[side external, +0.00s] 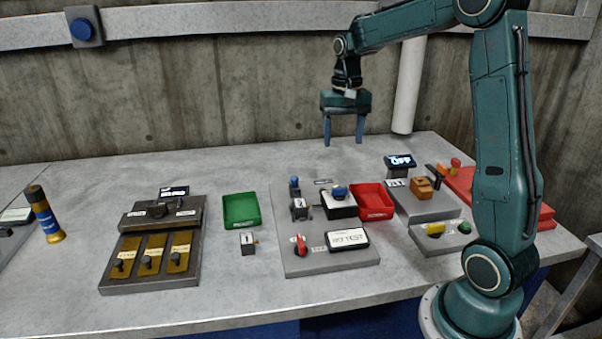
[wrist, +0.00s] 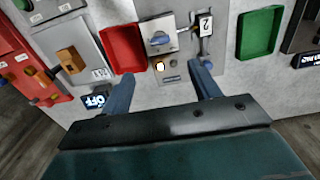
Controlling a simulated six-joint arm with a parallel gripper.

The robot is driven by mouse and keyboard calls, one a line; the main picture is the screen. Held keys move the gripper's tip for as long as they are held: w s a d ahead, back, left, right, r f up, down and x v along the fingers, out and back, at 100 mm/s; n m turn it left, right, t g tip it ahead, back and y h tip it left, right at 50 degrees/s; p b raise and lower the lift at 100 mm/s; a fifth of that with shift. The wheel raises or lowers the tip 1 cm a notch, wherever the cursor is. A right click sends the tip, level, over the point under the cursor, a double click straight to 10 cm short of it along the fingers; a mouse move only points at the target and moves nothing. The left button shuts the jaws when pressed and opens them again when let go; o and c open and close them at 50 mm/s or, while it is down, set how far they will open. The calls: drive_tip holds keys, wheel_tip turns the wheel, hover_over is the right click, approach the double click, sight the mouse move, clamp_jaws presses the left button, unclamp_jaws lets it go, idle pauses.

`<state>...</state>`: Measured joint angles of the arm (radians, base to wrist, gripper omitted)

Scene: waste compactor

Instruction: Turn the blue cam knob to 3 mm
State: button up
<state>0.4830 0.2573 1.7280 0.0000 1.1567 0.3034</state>
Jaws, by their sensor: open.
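My gripper (side external: 343,143) is open and empty, pointing down, high above and behind the plate. In the wrist view its fingers (wrist: 162,70) are spread apart, with the knob beyond the tips and not touching. A smaller blue-topped post (side external: 294,182) stands left of the box.
A red tray (side external: 374,214) is right of the box and a green tray (side external: 240,224) is left of the plate. A red lever (side external: 300,244) and a white display (side external: 347,239) are at the plate's front. A block marked 2 (wrist: 205,25) stands near the knob.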

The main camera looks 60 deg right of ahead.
sight(340, 187)
drive_tip(key=shift+f, duration=0.1)
wheel_tip(340, 187, down, 14)
drive_tip(key=shift+r, duration=0.25)
idle(0.5)
drive_tip(key=c, duration=1)
